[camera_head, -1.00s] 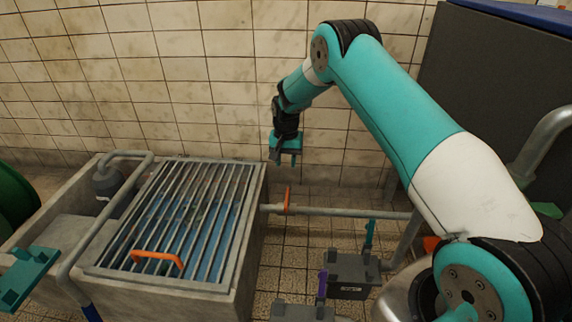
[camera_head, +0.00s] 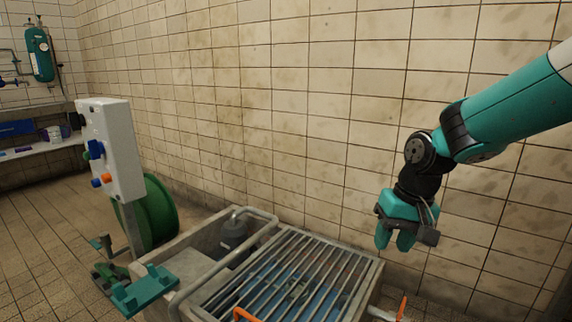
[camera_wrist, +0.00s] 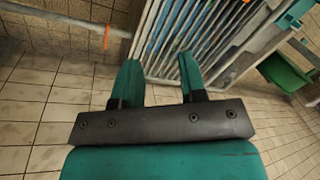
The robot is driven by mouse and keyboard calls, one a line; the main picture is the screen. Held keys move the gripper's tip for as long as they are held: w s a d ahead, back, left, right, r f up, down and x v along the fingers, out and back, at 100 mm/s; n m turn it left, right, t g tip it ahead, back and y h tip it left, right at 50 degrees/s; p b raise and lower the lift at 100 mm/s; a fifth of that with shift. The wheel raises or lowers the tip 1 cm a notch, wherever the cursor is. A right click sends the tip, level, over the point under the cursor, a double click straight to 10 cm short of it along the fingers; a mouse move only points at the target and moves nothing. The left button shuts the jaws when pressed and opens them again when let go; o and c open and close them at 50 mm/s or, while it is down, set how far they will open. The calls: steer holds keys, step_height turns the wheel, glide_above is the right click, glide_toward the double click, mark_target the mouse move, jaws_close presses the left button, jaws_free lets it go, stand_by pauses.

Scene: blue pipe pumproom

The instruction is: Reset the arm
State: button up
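My gripper (camera_head: 396,240) hangs from my teal arm at the right of the head view, in front of the tiled wall and above the right end of a grated basin. In the wrist view my gripper (camera_wrist: 158,75) shows two teal fingers spread apart with a clear gap between them. Nothing is held. Through and beyond the fingers, the floor and the basin's metal grate (camera_wrist: 190,40) show. The fingers look clear of the grate in both views.
The concrete basin with a grate (camera_head: 300,280) and orange handle (camera_head: 246,315) stands low in front. A white control box (camera_head: 112,150), green reel (camera_head: 155,212) and teal bracket (camera_head: 145,290) are left of it. A bench (camera_head: 35,148) is far left.

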steer(key=s+a+r+n+y+p, duration=0.1)
steer(key=s+a+r+n, duration=0.15)
steer(key=s, duration=0.55)
steer(key=s+a+r+n, duration=0.1)
steer(key=s+r+n, duration=0.15)
steer(key=s, duration=0.65)
steer(key=s+a+r+n+y+p, duration=0.1)
steer(key=s+a+r+n, duration=0.15)
steer(key=s, duration=0.55)
step_height(320, 180, up, 33)
steer(key=p, duration=3.3)
steer(key=shift+w+d+r+m+g, duration=0.2)
steer(key=shift+w+d+m+g, duration=0.05)
steer(key=shift+m+g, duration=0.1)
